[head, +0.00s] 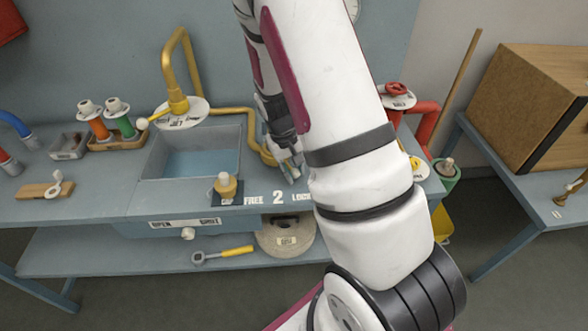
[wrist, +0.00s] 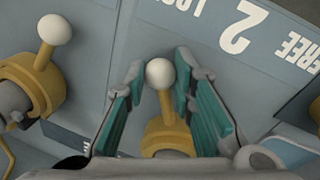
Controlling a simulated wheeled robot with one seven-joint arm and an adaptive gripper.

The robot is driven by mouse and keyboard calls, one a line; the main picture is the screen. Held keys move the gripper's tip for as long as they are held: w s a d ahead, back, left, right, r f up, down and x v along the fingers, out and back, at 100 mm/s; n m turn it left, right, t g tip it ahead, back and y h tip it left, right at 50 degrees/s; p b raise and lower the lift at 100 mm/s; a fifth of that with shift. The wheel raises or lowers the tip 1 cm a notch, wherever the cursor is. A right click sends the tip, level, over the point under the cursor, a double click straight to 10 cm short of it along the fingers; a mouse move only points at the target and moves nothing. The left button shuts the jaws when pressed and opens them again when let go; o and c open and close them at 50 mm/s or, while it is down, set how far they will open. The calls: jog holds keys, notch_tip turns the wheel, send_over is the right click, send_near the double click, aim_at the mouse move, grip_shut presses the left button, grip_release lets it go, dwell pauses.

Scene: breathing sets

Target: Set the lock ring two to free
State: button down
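The bench edge carries a "FREE 2 LOCK" label (head: 277,198), which shows upside down in the wrist view (wrist: 240,28). In the wrist view a yellow ring (wrist: 167,138) with a white-knobbed lever (wrist: 160,74) sits below it, between my fingers. That ring is largely hidden behind my arm in the head view. My gripper (wrist: 166,98) is open, with its teal-padded fingers on either side of the lever. Gaps show between the pads and the knob. I cannot tell whether the lever stands at free or at lock.
Another yellow ring with a white knob (wrist: 54,30) stands at the left in the wrist view. In the head view a basin (head: 195,163) and a yellow spout (head: 178,75) lie left of my arm. A wooden box (head: 535,100) stands at the right.

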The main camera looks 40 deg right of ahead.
jog(key=shift+w+a+m, duration=0.25)
jog(key=shift+a+m, duration=0.75)
jog(key=shift+m, duration=0.1)
jog(key=a+m, duration=0.1)
jog(key=w+a+m+b, duration=0.1)
jog(key=shift+m+g, duration=0.3)
jog(key=shift+g, duration=0.1)
jog(key=w+a+m, duration=0.1)
jog(key=w+a+m+y, duration=0.1)
jog(key=m, duration=0.1)
jog(key=shift+a+b, duration=0.3)
jog(key=shift+b, duration=0.05)
jog(key=shift+w+a+m+g+y+b, duration=0.2)
jog(key=shift+w+a+m, duration=0.3)
jog(key=shift+m, duration=0.4)
jog(key=shift+w+a+m+g+y+b, duration=0.1)
jog(key=shift+w+a+m+b, duration=0.15)
jog(key=shift+w+m, duration=0.5)
jog(key=shift+s+a, duration=0.1)
jog(key=shift+s, duration=0.05)
jog(key=c, duration=1.3)
grip_release()
jog(key=shift+c, duration=0.2)
